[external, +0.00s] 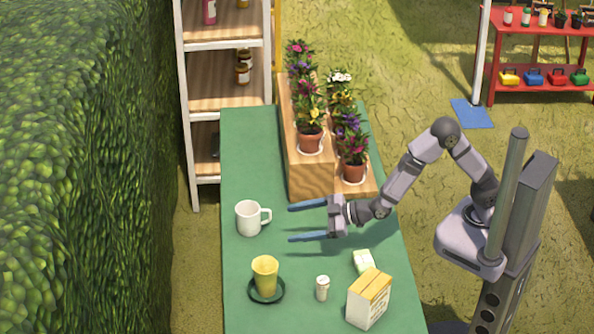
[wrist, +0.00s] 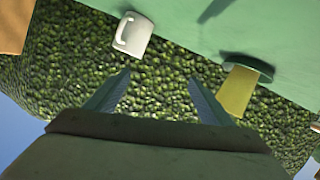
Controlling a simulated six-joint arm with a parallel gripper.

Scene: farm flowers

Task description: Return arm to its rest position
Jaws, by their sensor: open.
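My gripper (external: 308,221) is open and empty above the green table (external: 250,160), with its two blue fingers pointing left toward a white mug (external: 249,217). The mug stands upright, apart from the fingertips, with its handle to the right. In the wrist view, my gripper (wrist: 158,88) shows two spread fingers with nothing between them. The mug (wrist: 133,35) appears above the left finger there. A yellow cup (wrist: 238,92) on a dark saucer appears to the right in the same view. My arm reaches from its base at the right over the table's edge.
Potted flowers (external: 311,137) stand on a wooden stepped stand (external: 312,182) behind my gripper. The yellow cup (external: 265,274), a small white shaker (external: 322,288), a pale packet (external: 364,261) and a yellow-white box (external: 368,300) stand in front. A hedge (external: 90,170) borders the left side.

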